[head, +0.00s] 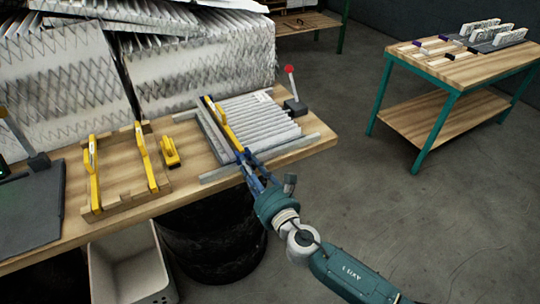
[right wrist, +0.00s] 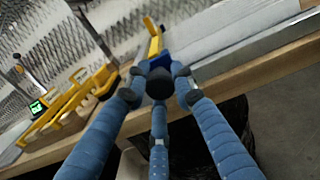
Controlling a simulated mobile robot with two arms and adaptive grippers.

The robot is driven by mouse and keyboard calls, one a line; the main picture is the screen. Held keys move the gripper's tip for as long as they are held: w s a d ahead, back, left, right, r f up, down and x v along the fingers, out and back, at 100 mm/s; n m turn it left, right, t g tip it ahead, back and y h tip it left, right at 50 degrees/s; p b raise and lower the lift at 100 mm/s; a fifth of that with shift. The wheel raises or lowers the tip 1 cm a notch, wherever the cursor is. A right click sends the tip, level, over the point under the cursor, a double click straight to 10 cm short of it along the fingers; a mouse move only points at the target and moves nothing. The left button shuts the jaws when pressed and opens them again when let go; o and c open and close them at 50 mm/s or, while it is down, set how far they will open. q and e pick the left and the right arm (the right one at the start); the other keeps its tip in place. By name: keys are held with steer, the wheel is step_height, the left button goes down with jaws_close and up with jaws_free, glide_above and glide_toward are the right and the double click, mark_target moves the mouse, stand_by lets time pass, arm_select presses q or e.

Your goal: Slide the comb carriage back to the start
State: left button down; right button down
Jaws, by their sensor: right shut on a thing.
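The comb carriage (head: 222,122) is a yellow bar across the left end of a grey frame on the workbench. A white pleated filter pack (head: 262,120) lies right of it between grey rails (head: 290,147). My right gripper (head: 247,160) reaches in from the front and is shut at the carriage's near end. In the right wrist view the gripper fingers (right wrist: 160,78) close around a blue handle (right wrist: 160,60) below the yellow carriage bar (right wrist: 155,40). The fingers partly hide the handle. My left gripper is not in view.
A wooden jig (head: 125,185) with yellow clamps and a small yellow tool (head: 169,152) sit left on the bench. A red-knobbed lever (head: 290,70) stands at the frame's far right. Large pleated filters (head: 190,65) stack behind. A grey bin (head: 130,265) stands below; another table (head: 460,70) is far right.

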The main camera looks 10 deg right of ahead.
steer(key=s+a, duration=0.1)
steer(key=a, duration=0.2)
steer(key=s+a, duration=0.1)
steer(key=a, duration=0.2)
steer(key=s+a, duration=0.1)
steer(key=a, duration=0.2)
steer(key=shift+s+a+f, duration=0.1)
steer(key=shift+s+a, duration=0.2)
steer(key=shift+a, duration=0.05)
steer(key=shift+a, duration=0.1)
steer(key=c, duration=1.4)
jaws_free()
steer(key=shift+a, duration=0.1)
steer(key=v, duration=1.2)
